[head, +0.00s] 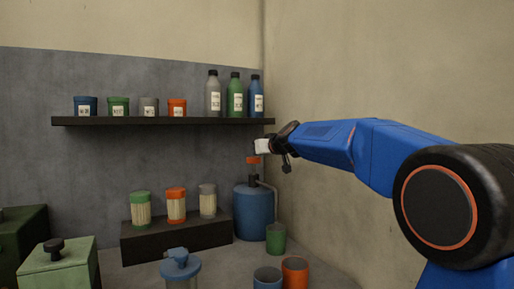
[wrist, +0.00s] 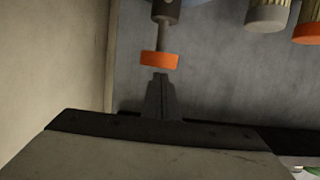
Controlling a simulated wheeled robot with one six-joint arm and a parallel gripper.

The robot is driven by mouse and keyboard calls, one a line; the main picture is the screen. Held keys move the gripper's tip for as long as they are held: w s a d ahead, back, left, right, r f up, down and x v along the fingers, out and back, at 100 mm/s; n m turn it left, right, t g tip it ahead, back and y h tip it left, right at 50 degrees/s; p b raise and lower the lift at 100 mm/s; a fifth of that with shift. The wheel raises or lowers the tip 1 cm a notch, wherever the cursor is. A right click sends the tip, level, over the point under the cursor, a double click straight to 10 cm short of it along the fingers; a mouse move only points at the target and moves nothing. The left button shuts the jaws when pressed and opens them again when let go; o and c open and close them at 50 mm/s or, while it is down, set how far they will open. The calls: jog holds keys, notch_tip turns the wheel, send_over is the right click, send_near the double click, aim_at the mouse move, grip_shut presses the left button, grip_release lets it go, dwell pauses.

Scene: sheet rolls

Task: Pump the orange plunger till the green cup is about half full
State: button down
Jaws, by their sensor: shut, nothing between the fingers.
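My gripper (head: 262,146) is just above the plunger in the head view. In the wrist view my shut, empty fingers (wrist: 160,80) point at the orange plunger (wrist: 159,60), with a small gap seeming to separate them. The wrist view appears upside down and does not show the cup.
A dark shelf (head: 160,121) with jars and bottles runs left of my gripper. Several lidded jars stand on a dark block (head: 175,241) left of the pump. A blue cup (head: 267,279) and an orange cup (head: 295,273) stand in front. The wall is close on the right.

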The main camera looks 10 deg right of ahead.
jog(key=shift+f, duration=0.2)
jog(key=shift+f, duration=2.5)
